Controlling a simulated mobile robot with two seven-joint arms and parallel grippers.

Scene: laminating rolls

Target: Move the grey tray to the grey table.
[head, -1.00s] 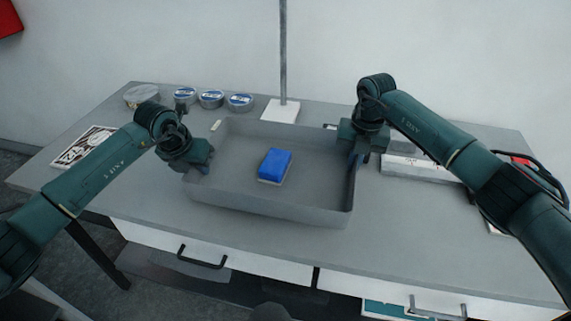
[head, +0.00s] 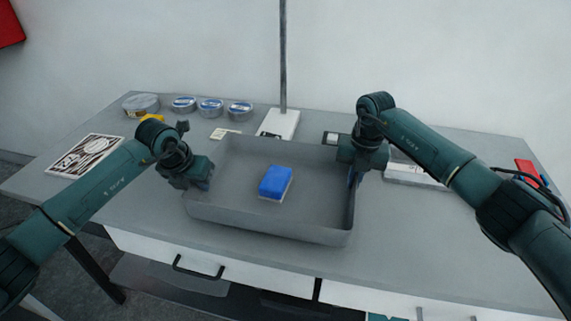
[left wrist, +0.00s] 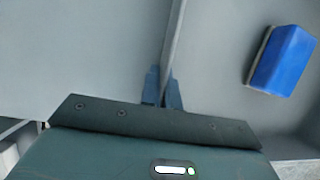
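The grey tray (head: 225,222) is over the middle of the grey table (head: 420,240), near its front edge. I cannot tell whether its bottom touches the tabletop. A blue block with a pale underside (head: 276,182) lies inside it; the block also shows in the left wrist view (left wrist: 284,60). My left gripper (head: 203,183) is at the tray's left wall, and in the left wrist view its fingers (left wrist: 164,90) are close on either side of that wall. My right gripper (head: 353,177) is shut on the tray's right wall; its fingertips are partly hidden.
Several round tins (head: 211,106) and a patterned print (head: 88,154) stand or lie at the back left. A pole on a white base (head: 280,123) stands behind the tray. A white item (head: 415,172) and a red one (head: 530,172) are at right. The right front tabletop is clear.

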